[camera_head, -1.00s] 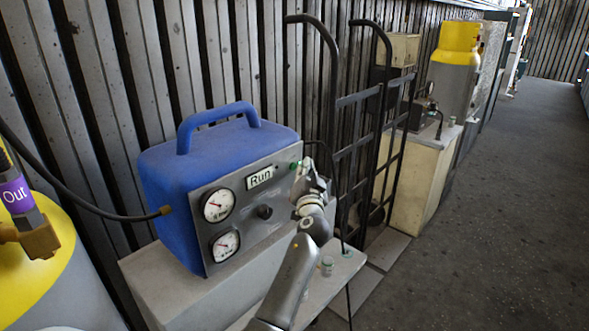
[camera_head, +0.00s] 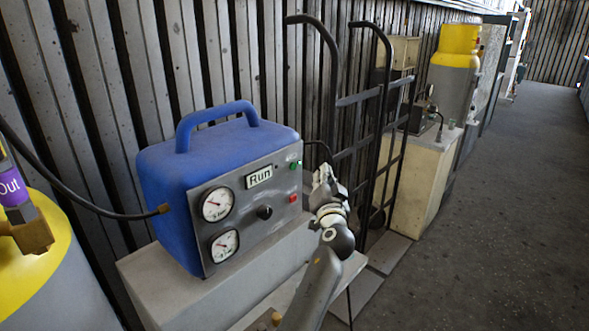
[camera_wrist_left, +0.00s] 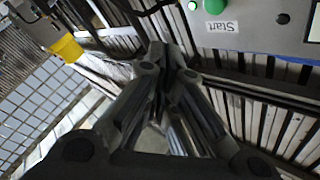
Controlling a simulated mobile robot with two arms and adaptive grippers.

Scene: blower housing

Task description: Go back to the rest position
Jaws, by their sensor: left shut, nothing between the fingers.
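My left gripper (camera_head: 324,182) is shut and empty. It is in the air just right of the front panel of a blue machine (camera_head: 205,165), apart from it. The grey panel has two round gauges, a dark knob (camera_head: 264,212), a "Run" display (camera_head: 259,177), a green button (camera_head: 294,165) and a red button (camera_head: 292,198). In the left wrist view my closed fingers (camera_wrist_left: 160,60) show in the middle, and the green button (camera_wrist_left: 214,6) with a "Start" label is at the top. My right gripper is not in view.
The machine stands on a pale block (camera_head: 165,285). A black hand truck (camera_head: 345,130) stands behind my gripper. A yellow-topped cylinder (camera_head: 40,270) with an "Out" tag is at lower left. Another cylinder (camera_head: 455,75) is at the back. The dark floor (camera_head: 500,220) at right is clear.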

